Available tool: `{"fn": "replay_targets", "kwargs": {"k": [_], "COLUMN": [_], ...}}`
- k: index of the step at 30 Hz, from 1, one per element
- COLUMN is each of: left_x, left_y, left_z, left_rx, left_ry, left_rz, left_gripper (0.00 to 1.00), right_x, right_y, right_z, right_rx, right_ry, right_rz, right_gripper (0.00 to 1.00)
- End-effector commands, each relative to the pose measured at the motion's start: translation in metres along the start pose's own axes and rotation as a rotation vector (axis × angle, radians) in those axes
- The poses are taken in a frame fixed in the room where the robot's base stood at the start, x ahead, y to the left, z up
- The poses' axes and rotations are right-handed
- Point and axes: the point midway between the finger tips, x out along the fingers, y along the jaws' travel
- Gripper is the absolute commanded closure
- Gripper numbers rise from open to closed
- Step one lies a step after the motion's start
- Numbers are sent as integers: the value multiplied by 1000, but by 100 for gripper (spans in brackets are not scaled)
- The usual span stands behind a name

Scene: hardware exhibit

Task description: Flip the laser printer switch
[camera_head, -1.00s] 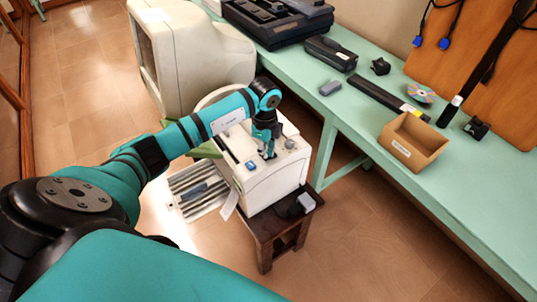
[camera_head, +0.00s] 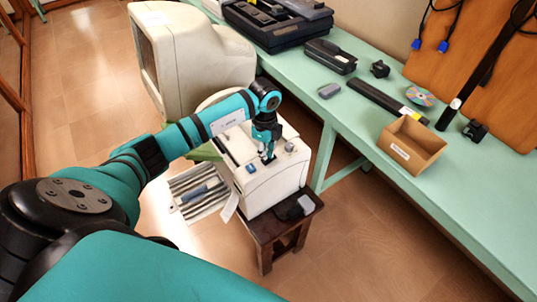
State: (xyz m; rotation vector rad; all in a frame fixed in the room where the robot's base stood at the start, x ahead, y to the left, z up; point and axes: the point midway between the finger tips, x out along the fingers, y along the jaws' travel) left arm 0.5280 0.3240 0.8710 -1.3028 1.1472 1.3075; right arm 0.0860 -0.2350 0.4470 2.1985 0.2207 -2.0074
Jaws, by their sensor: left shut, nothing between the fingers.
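The laser printer (camera_head: 270,186) is a white box with dark and blue parts on top, standing on a small dark wooden stool (camera_head: 262,228). A small blue part (camera_head: 251,168) sits near its front top edge, and a grey round part (camera_head: 290,148) sits near its right top edge. My left gripper (camera_head: 267,159) points down at the printer's top, between these two parts. It is shut with nothing held. I cannot tell whether the fingertips touch the printer. Which part is the switch is too small to tell. My right gripper is not in view.
A green bench (camera_head: 455,190) runs along the right with an open cardboard box (camera_head: 411,146), a disc (camera_head: 420,96) and black devices. A large beige monitor (camera_head: 195,55) stands behind the printer. A slatted tray (camera_head: 198,190) is left of it. Floor at the lower right is clear.

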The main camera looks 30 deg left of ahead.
Motion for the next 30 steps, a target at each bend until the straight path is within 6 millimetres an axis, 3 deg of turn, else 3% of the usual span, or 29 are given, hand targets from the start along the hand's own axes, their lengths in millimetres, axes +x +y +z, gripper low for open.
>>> {"fn": "replay_targets", "kwargs": {"k": [17, 30], "left_x": [-51, -52], "left_y": [-1, -1], "left_z": [0, 0], "left_rx": [0, -1], "left_ry": [1, 1], "left_rz": [-2, -2], "left_gripper": [100, 100], "right_x": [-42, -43], "right_y": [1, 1], "right_z": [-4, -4], "right_rx": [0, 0], "right_ry": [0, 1], "right_rz": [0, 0], "right_gripper": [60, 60]}}
